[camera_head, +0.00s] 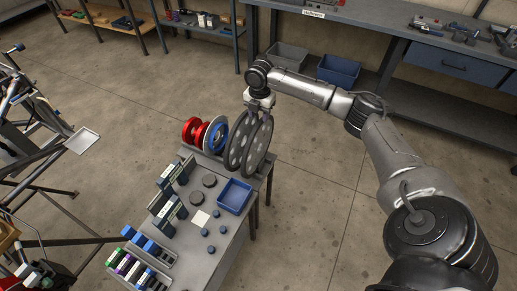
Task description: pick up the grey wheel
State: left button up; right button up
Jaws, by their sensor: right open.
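Two large dark grey discs with holes stand upright side by side at the right end of a row of wheels on the table; the near one is a grey wheel (258,147), the other grey disc (237,143) is just left of it. My right gripper (260,106) is at the top edge of these discs, jaws open and pointing down. The fingertips partly overlap the discs, so I cannot tell whether they touch. My left gripper is not in view.
Red wheels (191,130) and a blue wheel (216,134) stand left of the grey discs. The grey table (205,262) holds a blue tray (235,196), dark round parts and small blocks. A tube frame (40,190) stands left. A workbench (385,25) runs behind; open floor lies right.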

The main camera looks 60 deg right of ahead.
aim_at(259, 129)
jog(key=shift+f+b, duration=0.35)
jog(key=shift+f, duration=1.45)
notch_tip(259, 129, down, 4)
jog(key=shift+w+f+b, duration=0.1)
jog(key=shift+w+b, duration=0.05)
jog(key=shift+b, duration=0.85)
jog(key=shift+f, duration=0.5)
grip_shut()
jog(key=shift+r, duration=0.15)
